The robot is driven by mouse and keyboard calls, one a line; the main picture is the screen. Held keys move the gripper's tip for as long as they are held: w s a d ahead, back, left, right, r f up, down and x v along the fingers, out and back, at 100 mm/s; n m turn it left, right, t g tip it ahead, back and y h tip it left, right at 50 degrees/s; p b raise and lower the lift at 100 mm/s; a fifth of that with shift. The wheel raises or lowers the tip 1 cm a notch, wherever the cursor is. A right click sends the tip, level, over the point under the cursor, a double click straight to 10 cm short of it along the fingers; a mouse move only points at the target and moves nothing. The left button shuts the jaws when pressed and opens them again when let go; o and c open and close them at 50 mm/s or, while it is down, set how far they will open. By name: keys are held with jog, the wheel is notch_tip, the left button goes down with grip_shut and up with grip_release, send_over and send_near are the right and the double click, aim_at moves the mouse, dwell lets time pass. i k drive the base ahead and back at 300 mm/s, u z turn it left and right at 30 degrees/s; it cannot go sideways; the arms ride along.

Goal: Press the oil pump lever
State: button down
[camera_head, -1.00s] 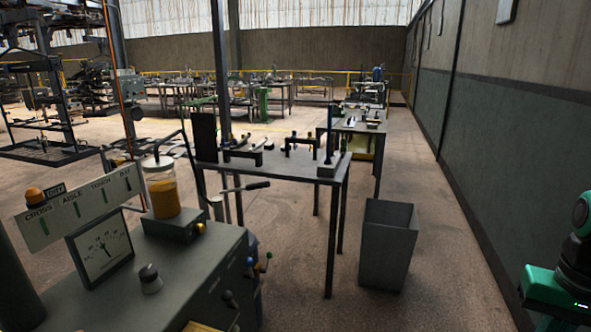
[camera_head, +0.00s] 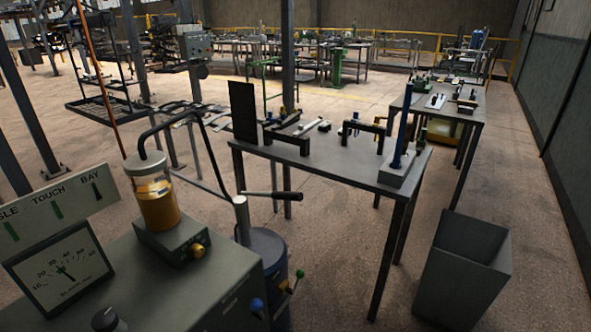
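The oil pump appears to be the dark blue drum (camera_head: 262,246) standing on the floor between the grey cabinet and the dark table. Its lever (camera_head: 272,195), a dark bar with a thick grip at its right end, lies about level on top of a pale post (camera_head: 241,215). A glass jar of amber oil (camera_head: 157,198) stands on a grey block with a yellow knob, and a dark hose arches from its top. My gripper is not in view, so its place relative to the lever cannot be told.
The grey cabinet (camera_head: 225,273) with a dial gauge (camera_head: 62,268) fills the lower left. The dark table (camera_head: 330,160) holds brackets and a blue upright rod. An open grey bin (camera_head: 465,270) stands at the lower right. Floor between table and bin is clear.

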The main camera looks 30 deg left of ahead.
aim_at(297, 197)
jog(key=u, duration=0.45)
jog(key=i, duration=0.95)
jog(key=u, duration=0.55)
